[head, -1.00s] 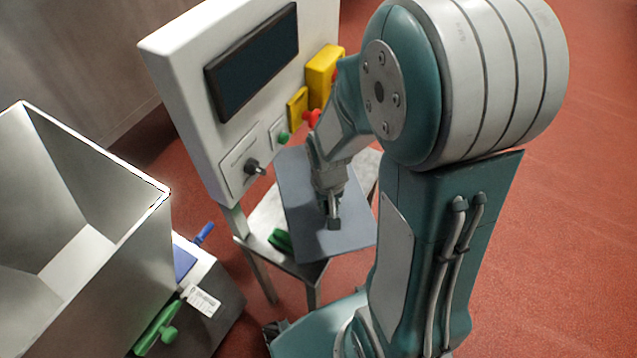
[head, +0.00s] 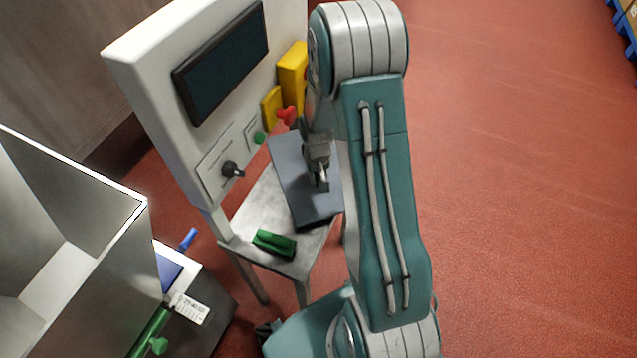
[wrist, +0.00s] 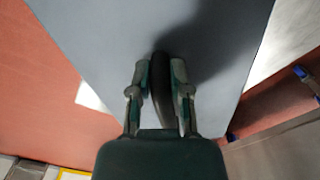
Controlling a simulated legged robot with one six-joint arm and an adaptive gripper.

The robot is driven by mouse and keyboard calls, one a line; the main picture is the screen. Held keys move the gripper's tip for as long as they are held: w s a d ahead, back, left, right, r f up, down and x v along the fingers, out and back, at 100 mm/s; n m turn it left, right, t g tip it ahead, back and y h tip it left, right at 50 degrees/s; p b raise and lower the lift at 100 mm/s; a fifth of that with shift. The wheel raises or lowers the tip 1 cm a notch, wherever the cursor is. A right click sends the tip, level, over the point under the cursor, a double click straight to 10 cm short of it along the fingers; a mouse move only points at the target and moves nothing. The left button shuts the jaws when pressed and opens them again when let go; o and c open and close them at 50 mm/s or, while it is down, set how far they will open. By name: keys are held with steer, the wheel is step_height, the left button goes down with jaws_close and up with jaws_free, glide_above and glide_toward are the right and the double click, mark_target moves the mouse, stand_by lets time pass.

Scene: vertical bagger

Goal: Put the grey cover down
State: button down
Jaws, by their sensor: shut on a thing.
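The grey cover (head: 291,165) is a flat blue-grey panel over the right part of the small metal table (head: 262,218) in the head view. My gripper (head: 321,184) is above it. In the wrist view my gripper (wrist: 161,85) is shut on the black handle (wrist: 162,70) of the cover, and the cover (wrist: 110,40) fills most of the picture. My arm hides part of the cover's right side in the head view. I cannot tell whether the cover touches the table top.
A green object (head: 274,243) lies at the table's front left. A white control panel (head: 150,80) with a dark screen (head: 222,62), a black knob (head: 232,169) and a red button (head: 287,115) stands behind. A metal hopper (head: 75,270) stands at left.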

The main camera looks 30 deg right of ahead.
steer(key=shift+w+d+f, duration=0.15)
steer(key=shift+w+f, duration=0.05)
steer(key=shift+f, duration=1.6)
steer(key=c, duration=0.6)
jaws_free()
steer(key=shift+o, duration=0.2)
